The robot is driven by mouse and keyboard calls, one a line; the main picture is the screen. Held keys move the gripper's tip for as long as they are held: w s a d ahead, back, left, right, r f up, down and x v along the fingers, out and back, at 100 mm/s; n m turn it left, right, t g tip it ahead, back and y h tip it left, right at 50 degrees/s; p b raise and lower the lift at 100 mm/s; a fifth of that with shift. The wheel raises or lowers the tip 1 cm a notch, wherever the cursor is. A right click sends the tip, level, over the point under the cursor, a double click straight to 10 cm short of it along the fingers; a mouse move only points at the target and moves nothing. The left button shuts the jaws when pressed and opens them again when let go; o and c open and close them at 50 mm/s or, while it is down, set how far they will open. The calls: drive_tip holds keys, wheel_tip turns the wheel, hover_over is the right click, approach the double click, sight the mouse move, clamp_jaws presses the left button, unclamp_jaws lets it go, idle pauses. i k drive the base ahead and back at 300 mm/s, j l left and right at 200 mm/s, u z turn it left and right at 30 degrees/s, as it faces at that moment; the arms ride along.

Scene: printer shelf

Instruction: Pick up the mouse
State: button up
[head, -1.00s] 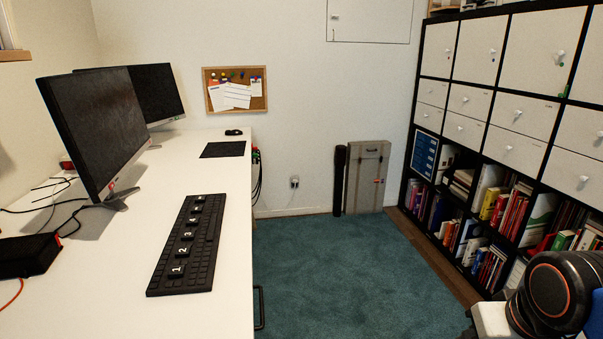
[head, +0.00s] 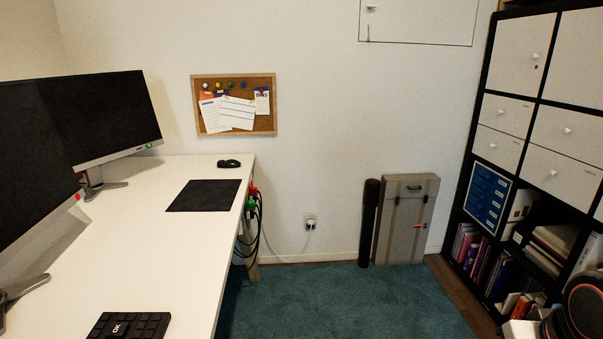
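A small black mouse (head: 229,163) lies at the far end of the white desk, near its right corner. It sits just behind a dark mouse pad (head: 204,195), off the pad. My gripper is not in view. Only a black and orange part of my arm shows at the lower right edge of the head view.
The white desk (head: 150,250) runs along the left, with two monitors (head: 108,115) and a black keyboard (head: 128,325) on it. Cables (head: 255,225) hang at its right edge. Teal carpet (head: 340,300) is free; a shelf (head: 510,165) stands right.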

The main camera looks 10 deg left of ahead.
sight(229, 163)
drive_tip(key=i, duration=1.7)
drive_tip(key=i+u, duration=0.2)
drive_tip(key=u, duration=0.2)
drive_tip(key=i+l+u, duration=0.1)
drive_tip(key=u, duration=0.3)
drive_tip(key=i+l+u, duration=0.15)
drive_tip(key=i+u, duration=0.15)
drive_tip(key=u, duration=0.15)
